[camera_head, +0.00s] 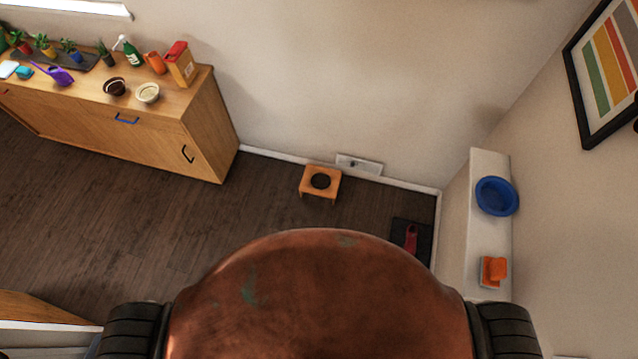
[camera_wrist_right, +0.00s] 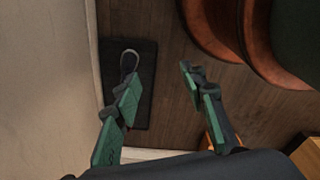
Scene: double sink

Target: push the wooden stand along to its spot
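The wooden stand (camera_head: 306,184) is a small, low, light-brown stand with a dark round top piece. It is upright on the dark floor near the back wall in the head view. My right gripper (camera_wrist_right: 158,70) is open in the right wrist view, its two green-and-dark fingers apart with nothing between them. It is above the floor near a dark mat (camera_wrist_right: 145,112). An orange-brown edge shows beside the right finger, but I cannot tell what it belongs to. Neither gripper shows in the head view. No marked spot for the stand is clear.
A wooden cabinet (camera_head: 205,130) with pots and bottles stands at left. A dark mat (camera_head: 426,257) with a red item lies right of the stand, beside a white ledge (camera_head: 487,240) holding a blue bowl (camera_head: 496,196). The floor left of the stand is bare.

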